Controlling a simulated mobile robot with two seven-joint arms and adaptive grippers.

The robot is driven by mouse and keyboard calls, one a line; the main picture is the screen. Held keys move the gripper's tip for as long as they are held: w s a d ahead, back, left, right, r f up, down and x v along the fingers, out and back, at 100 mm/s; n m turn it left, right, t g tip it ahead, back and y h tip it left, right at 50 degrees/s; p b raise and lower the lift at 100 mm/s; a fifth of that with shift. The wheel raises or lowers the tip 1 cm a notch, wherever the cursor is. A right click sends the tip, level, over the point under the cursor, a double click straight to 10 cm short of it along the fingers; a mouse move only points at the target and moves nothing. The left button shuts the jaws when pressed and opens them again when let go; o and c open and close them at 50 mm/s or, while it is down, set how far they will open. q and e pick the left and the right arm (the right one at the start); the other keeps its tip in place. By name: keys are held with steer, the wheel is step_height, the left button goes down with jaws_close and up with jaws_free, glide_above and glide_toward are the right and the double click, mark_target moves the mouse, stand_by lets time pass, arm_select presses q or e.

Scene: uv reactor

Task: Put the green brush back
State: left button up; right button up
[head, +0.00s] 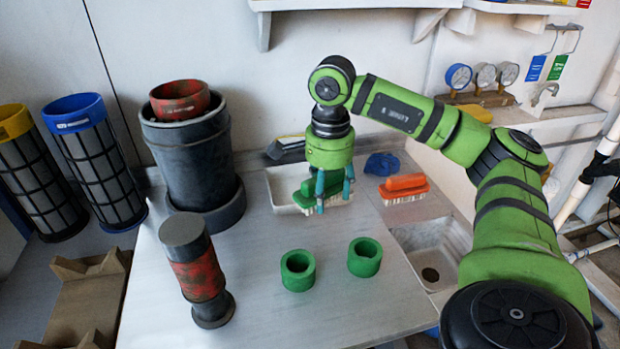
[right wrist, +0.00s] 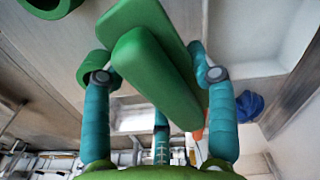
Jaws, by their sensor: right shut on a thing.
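The green brush (head: 308,194) is in my right gripper (head: 334,188), over the white tray (head: 273,184) at the back of the bench. The teal fingers stand on either side of the brush's handle. In the right wrist view the brush (right wrist: 150,62) fills the space between the fingers (right wrist: 160,78). The head view does not clearly show whether the bristles touch the tray. My left gripper is not in view.
An orange brush (head: 404,184) and a blue crumpled cloth (head: 382,164) lie right of the tray. Two green rings (head: 298,270) stand in front. A red-banded dark cylinder (head: 198,270) and a large dark bucket (head: 190,150) stand left. A sink (head: 440,245) is at right.

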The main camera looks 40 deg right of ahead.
steer(key=w+d, duration=0.2)
steer(key=w, duration=0.1)
steer(key=w+d+f+p, duration=0.1)
steer(key=w+d, duration=0.1)
steer(key=w, duration=0.2)
steer(key=w+d+f+p, duration=0.1)
steer(key=w+d, duration=0.1)
steer(key=w, duration=0.1)
steer(key=shift+w+f, duration=0.2)
steer(key=shift+w, duration=0.2)
step_height(320, 180, down, 4)
steer(key=shift+r, duration=0.2)
steer(key=shift+w+f, duration=0.1)
steer(key=shift+f, duration=0.25)
steer(key=shift+w+d+f, duration=0.1)
steer(key=shift+f, duration=0.1)
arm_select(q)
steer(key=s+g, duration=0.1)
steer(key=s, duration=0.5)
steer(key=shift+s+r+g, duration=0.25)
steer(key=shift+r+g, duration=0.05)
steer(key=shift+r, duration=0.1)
